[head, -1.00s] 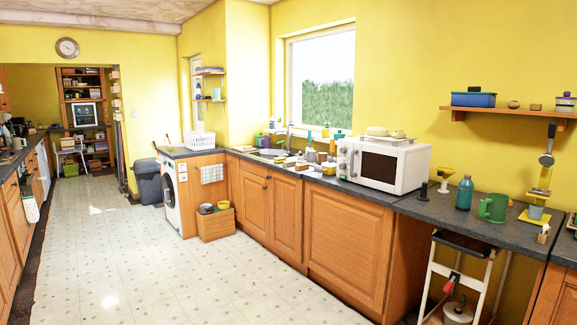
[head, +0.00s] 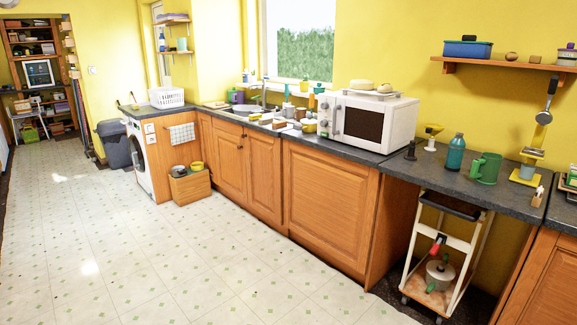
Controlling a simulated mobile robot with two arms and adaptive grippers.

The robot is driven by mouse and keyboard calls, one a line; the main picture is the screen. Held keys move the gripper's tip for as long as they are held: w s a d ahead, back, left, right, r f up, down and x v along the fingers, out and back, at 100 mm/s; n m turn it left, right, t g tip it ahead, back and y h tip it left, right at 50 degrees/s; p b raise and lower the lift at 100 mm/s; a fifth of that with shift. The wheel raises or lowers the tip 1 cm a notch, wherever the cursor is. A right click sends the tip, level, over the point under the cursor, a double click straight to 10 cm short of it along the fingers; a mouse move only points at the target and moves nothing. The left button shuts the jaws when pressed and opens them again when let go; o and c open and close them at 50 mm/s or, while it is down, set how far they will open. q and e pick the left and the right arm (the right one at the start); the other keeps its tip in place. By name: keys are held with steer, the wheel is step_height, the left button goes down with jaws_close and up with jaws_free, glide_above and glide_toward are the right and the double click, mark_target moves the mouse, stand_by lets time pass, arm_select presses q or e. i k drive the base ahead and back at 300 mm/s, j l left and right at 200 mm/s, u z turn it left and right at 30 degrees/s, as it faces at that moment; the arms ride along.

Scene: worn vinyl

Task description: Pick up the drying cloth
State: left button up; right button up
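A light checked cloth (head: 181,132) hangs flat against the wooden end panel of the counter, beside the white washing machine (head: 138,158). It looks like the drying cloth and is far off, left of the picture's middle. What it hangs from is too small to tell. Neither of my grippers shows in the head view.
A wooden box (head: 190,186) with bowls stands on the floor below the cloth. A grey bin (head: 114,146) stands left of the washing machine. A white trolley (head: 443,255) sits under the right counter. The tiled floor (head: 130,240) is clear in front.

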mark_target(268, 120)
steer(key=i+u, duration=0.35)
steer(key=i, duration=1.75)
